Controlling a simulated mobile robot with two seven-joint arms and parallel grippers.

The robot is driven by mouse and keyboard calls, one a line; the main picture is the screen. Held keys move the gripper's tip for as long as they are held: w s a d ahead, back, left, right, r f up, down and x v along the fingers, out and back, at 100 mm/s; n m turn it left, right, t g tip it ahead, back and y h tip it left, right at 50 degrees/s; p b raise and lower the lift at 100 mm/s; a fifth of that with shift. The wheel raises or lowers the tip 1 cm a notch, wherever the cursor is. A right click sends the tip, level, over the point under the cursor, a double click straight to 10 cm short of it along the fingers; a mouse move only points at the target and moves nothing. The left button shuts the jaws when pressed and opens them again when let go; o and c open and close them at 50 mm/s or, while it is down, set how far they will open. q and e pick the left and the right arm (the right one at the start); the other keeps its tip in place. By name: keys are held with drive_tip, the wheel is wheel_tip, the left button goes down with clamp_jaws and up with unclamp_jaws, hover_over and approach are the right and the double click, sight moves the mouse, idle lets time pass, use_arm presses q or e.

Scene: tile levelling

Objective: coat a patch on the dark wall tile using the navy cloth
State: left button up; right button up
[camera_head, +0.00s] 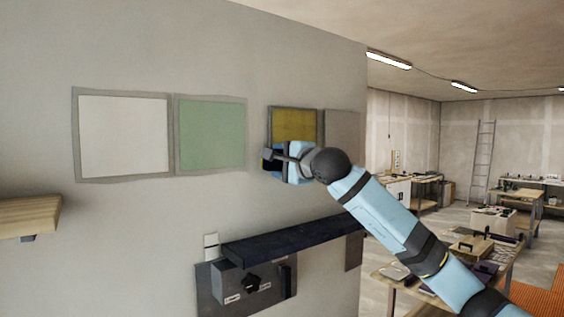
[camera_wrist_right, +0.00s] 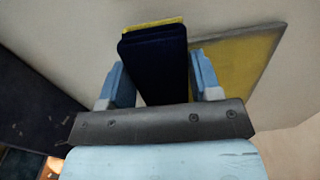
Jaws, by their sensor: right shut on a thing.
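A square panel (camera_head: 294,123) on the wall, third from the left, shows a yellow face with a thin dark edge. My right gripper (camera_head: 280,158) is in front of its lower part and hides it. In the right wrist view the right gripper (camera_wrist_right: 157,68) is shut on the navy cloth (camera_wrist_right: 158,62), a dark block-like piece between the two blue fingers. A yellow strip shows along its far end. The yellow panel (camera_wrist_right: 240,68) is behind it at the right. I cannot tell whether the cloth touches the panel. My left gripper is not in view.
White (camera_head: 123,135) and green (camera_head: 211,134) panels hang to the left, and a grey panel (camera_head: 341,125) to the right. A dark shelf (camera_head: 295,240) sticks out below. A wooden shelf (camera_head: 28,215) is at far left. Workbenches stand at the right.

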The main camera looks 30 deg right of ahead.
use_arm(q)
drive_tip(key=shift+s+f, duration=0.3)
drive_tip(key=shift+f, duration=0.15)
use_arm(e)
drive_tip(key=shift+w, duration=0.55)
drive_tip(key=shift+w+a, duration=0.1)
drive_tip(key=shift+w, duration=0.1)
drive_tip(key=shift+d, duration=0.25)
drive_tip(key=shift+w+d+b, duration=0.1)
drive_tip(key=shift+d+b, duration=0.35)
drive_tip(key=shift+d, duration=1.3)
drive_tip(key=shift+a+b, duration=0.75)
drive_tip(key=shift+a, duration=1.3)
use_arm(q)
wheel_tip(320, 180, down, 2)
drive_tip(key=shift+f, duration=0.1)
